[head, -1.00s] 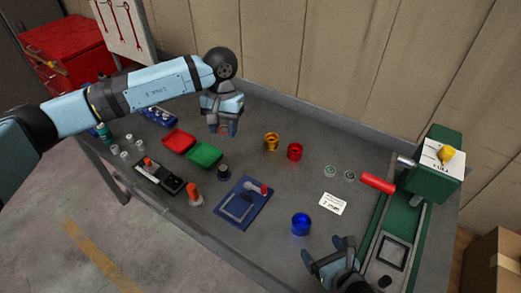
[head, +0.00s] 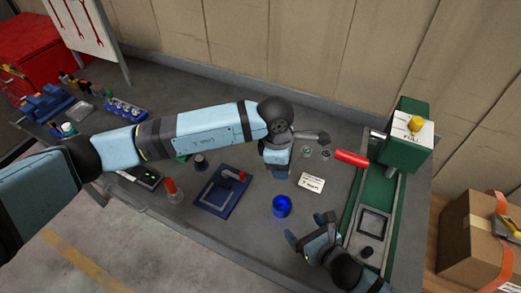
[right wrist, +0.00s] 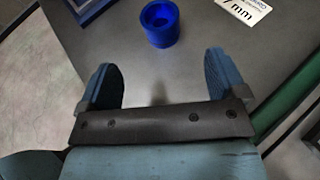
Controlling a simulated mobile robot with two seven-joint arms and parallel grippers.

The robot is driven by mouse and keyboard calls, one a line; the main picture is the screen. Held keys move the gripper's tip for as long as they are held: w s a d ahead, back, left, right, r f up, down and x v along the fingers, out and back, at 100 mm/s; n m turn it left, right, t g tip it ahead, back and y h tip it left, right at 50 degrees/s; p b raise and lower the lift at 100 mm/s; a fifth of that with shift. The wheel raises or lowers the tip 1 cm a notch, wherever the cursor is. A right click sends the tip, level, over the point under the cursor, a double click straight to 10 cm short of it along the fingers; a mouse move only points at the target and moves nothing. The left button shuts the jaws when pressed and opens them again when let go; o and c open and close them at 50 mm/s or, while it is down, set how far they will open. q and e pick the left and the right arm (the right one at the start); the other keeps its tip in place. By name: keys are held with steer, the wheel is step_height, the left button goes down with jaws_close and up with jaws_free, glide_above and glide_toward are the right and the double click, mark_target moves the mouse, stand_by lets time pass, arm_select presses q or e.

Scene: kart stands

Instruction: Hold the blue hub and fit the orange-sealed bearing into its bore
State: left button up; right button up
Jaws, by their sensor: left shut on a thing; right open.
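The blue hub (head: 282,207) stands upright on the bench with its bore facing up. It also shows in the right wrist view (right wrist: 160,26), beyond and between the open fingertips. My right gripper (head: 308,228) is open and empty, just short of the hub on its near right side. My left gripper (head: 277,174) points down above the bench, up-picture of the hub. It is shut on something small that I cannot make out. No orange seal can be made out. Two small bearings (head: 307,152) (head: 326,154) lie on the bench to its right.
A white label card (head: 311,183) lies up-right of the hub. A blue fixture board (head: 221,196) lies to the left. My left arm hides the bench behind it.

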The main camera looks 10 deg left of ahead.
mark_target(283, 205)
steer(key=x, duration=1.2)
steer(key=shift+f, duration=0.1)
steer(key=c, duration=1.2)
